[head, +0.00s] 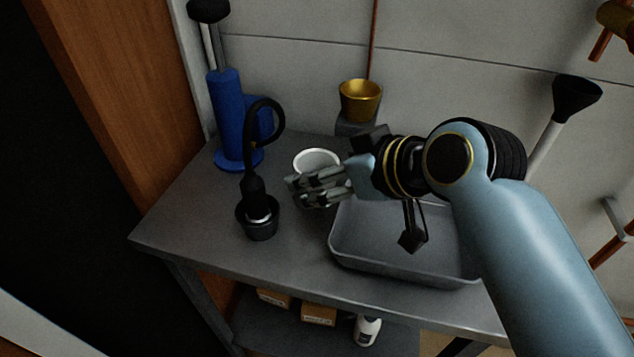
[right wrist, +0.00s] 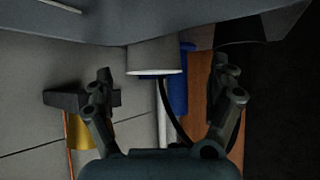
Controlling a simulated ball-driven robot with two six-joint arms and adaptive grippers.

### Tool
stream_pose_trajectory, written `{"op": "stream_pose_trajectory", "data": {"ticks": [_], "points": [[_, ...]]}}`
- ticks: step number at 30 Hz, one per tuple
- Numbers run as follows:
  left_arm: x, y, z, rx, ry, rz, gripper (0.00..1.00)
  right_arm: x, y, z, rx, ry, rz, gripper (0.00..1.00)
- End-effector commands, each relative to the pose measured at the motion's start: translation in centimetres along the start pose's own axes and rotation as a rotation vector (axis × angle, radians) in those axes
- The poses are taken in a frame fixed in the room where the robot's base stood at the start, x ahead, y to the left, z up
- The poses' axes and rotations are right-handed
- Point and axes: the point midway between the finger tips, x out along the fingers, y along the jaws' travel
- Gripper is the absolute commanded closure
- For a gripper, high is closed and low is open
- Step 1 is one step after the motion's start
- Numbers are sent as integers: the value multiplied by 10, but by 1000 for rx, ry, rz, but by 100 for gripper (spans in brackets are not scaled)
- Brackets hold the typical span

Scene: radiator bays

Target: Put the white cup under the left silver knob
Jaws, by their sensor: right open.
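The white cup (head: 316,157) stands upright on the grey bench, partly hidden behind my right gripper (head: 308,188). In the right wrist view, which is upside down, the cup (right wrist: 153,58) is ahead in the gap between the spread fingers of my right gripper (right wrist: 161,70). Clear gaps show on both sides of the cup, and the gripper is open and empty. I cannot make out a silver knob in either view. My left gripper is not in view.
A black hose tool stands in a dark cup (head: 262,222) left of the white cup. A blue pump (head: 228,115) and gold cup (head: 360,98) are behind. A grey tray (head: 385,262) lies under my right arm. The bench's front left (head: 185,225) is bare.

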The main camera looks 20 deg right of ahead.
Motion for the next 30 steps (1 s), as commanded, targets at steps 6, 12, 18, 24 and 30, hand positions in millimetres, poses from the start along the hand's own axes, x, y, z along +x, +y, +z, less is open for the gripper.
{"op": "stream_pose_trajectory", "data": {"ticks": [6,12,18,24,30], "points": [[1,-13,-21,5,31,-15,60,30,7,0,-1,-2,-1,9],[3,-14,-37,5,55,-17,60,51,8,1,0,-1,0,9],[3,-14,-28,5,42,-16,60,52,8,1,0,-1,1,9],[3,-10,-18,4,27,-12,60,52,8,1,0,-1,1,31],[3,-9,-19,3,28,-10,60,52,8,1,0,-2,0,57]]}}
